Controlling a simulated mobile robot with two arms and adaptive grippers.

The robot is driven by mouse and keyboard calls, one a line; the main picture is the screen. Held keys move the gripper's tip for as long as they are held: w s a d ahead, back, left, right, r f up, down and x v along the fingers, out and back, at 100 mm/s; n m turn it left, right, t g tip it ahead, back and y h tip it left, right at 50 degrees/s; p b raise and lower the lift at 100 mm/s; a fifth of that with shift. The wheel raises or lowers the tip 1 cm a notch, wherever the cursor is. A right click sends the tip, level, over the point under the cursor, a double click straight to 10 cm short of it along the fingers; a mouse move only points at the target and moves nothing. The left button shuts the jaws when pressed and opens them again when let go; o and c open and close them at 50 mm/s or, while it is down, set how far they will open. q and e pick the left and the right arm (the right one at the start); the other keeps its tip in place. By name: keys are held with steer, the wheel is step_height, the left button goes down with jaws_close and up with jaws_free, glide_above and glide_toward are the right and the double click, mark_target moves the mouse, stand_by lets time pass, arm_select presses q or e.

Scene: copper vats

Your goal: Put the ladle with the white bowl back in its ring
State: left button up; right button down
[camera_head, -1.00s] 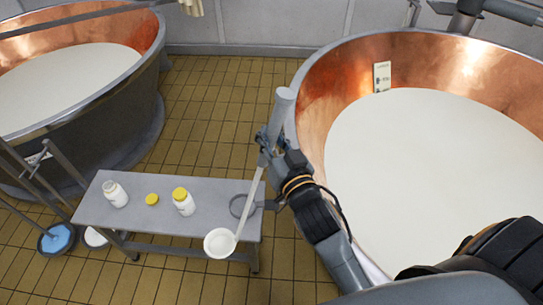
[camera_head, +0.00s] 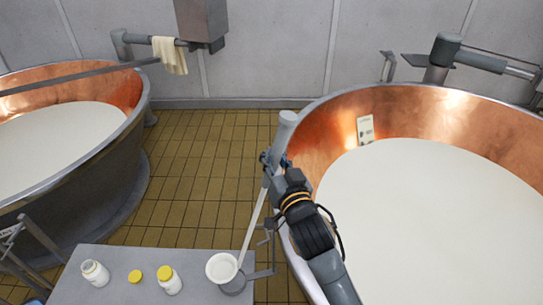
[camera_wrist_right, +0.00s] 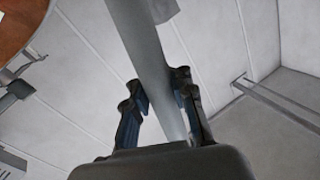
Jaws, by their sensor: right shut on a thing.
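The ladle's white bowl (camera_head: 222,266) hangs at the lower end of a long pale handle (camera_head: 253,220), which leans up and right to a thick grey top. My right gripper (camera_head: 274,162) is shut on the handle just below that top. In the right wrist view, its fingers (camera_wrist_right: 163,105) sit on both sides of the handle. The grey ring (camera_head: 236,288) is by the bench's right end, on a bracket, and the bowl overlaps it in the picture. Whether the bowl is above the ring or touches it, I cannot tell. My left gripper is out of view.
The grey bench (camera_head: 120,259) bears two white jars (camera_head: 95,273) (camera_head: 170,281), one yellow-capped, and a loose yellow cap (camera_head: 135,276). A copper vat of white liquid (camera_head: 420,205) fills the right side, close to my arm. Another vat (camera_head: 65,140) stands left. Tiled floor (camera_head: 190,165) lies between.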

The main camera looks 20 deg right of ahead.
steer(key=f+b, duration=0.2)
steer(key=shift+d+f, duration=0.35)
steer(key=shift+f, duration=0.05)
steer(key=shift+f+b, duration=0.35)
arm_select(q)
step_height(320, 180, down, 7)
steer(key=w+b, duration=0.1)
steer(key=b, duration=0.3)
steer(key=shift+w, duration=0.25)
arm_select(e)
steer(key=shift+d+f, duration=0.25)
steer(key=shift+f, duration=0.55)
steer(key=shift+d+f, duration=0.3)
steer(key=shift+f, duration=0.5)
steer(key=shift+d+f, duration=0.25)
steer(key=shift+f, duration=0.55)
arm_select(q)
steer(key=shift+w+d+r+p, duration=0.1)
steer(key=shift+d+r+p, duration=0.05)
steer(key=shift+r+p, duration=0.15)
arm_select(e)
steer(key=shift+w, duration=0.1)
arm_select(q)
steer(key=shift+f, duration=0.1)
